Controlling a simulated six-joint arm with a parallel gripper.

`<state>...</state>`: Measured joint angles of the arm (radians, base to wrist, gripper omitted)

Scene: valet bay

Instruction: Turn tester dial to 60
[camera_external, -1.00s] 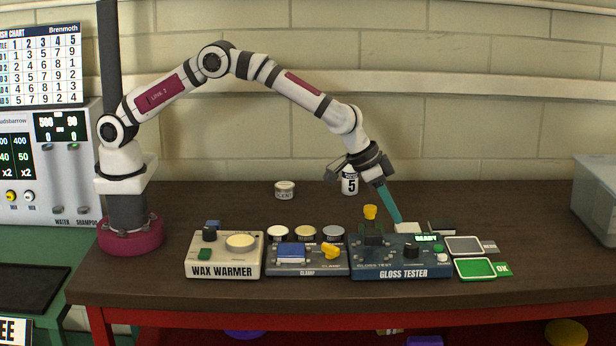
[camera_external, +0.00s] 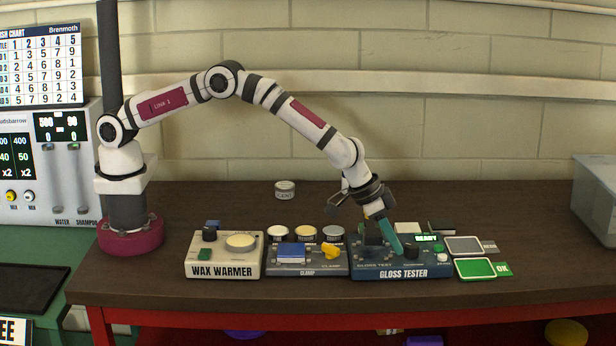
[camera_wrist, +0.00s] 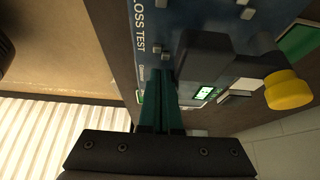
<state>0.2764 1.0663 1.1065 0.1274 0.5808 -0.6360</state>
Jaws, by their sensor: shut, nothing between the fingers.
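The gloss tester (camera_external: 375,270) is a blue box near the table's front edge, with a green READY display (camera_external: 428,238). Its black dial (camera_external: 411,251) is on the right part of the top; its setting is too small to read. My gripper (camera_external: 398,251) is shut and empty, its teal fingers slanting down to just left of the dial. I cannot tell whether they touch it. In the wrist view, the shut fingers (camera_wrist: 156,72) point at the tester's blue face (camera_wrist: 165,20), beside a black block (camera_wrist: 212,58) and a yellow knob (camera_wrist: 288,90). The dial is not clear there.
The clamp unit (camera_external: 305,268) and wax warmer (camera_external: 222,269) stand left of the tester. A green OK pad (camera_external: 476,268) and grey pad (camera_external: 463,245) lie to its right. Tins (camera_external: 306,233) stand behind the clamp. The table behind is mostly clear.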

